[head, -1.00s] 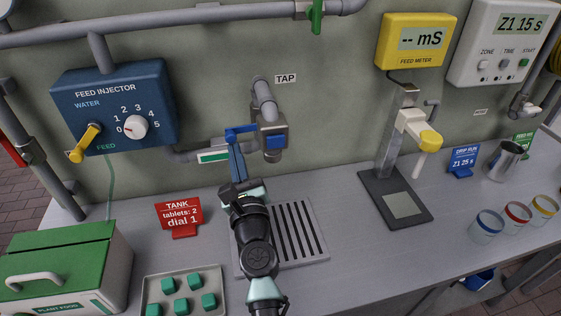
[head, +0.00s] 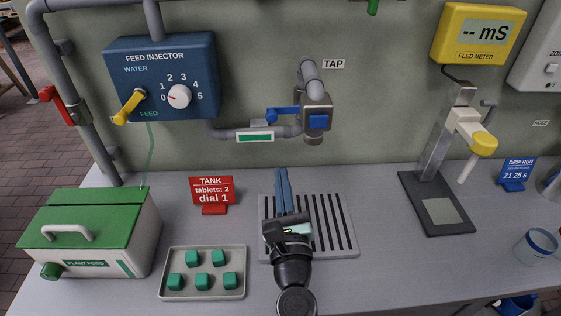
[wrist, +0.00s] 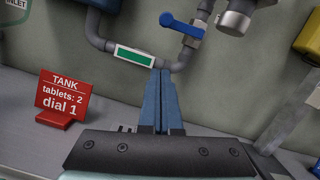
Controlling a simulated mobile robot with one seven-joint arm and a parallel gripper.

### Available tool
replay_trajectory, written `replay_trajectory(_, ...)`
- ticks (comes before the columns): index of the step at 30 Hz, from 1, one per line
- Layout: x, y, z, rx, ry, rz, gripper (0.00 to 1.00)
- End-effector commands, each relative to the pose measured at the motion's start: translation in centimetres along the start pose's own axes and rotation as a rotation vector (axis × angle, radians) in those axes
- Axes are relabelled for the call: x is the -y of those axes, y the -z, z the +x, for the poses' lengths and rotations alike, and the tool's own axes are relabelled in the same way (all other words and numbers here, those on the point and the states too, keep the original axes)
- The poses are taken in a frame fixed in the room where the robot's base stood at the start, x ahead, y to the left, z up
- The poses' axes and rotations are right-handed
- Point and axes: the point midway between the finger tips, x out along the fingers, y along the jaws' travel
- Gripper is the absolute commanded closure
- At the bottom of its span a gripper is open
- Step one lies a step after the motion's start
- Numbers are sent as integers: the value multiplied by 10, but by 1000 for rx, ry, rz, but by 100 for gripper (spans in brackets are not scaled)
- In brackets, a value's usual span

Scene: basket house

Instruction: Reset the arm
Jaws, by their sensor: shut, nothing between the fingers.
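My gripper (head: 284,193) has long blue fingers and is shut and empty. In the head view it is above the slotted drain grate (head: 348,232), below the tap (head: 316,112). In the wrist view the shut fingers (wrist: 163,85) point up toward the pipe with the green label. My arm runs down from the gripper to the lower edge of the head view and covers part of the grate.
The feed injector (head: 165,75) is on the wall at left. A red tank sign (head: 213,188), a tray (head: 238,292) of green tablets and a green-lidded plant food box (head: 100,222) stand left. The feed meter stand (head: 430,205) and a cup (head: 536,246) are at right.

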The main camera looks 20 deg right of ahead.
Motion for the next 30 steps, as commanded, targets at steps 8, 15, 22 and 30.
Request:
replay_trajectory(8, 0, 0, -24, 0, 0, -1, 100)
replay_trajectory(15, -3, -18, -20, 32, -10, -53, 100)
replay_trajectory(22, -26, -156, 2, 275, -29, -570, 100)
replay_trajectory(30, -35, -366, -16, 548, 258, -1564, 100)
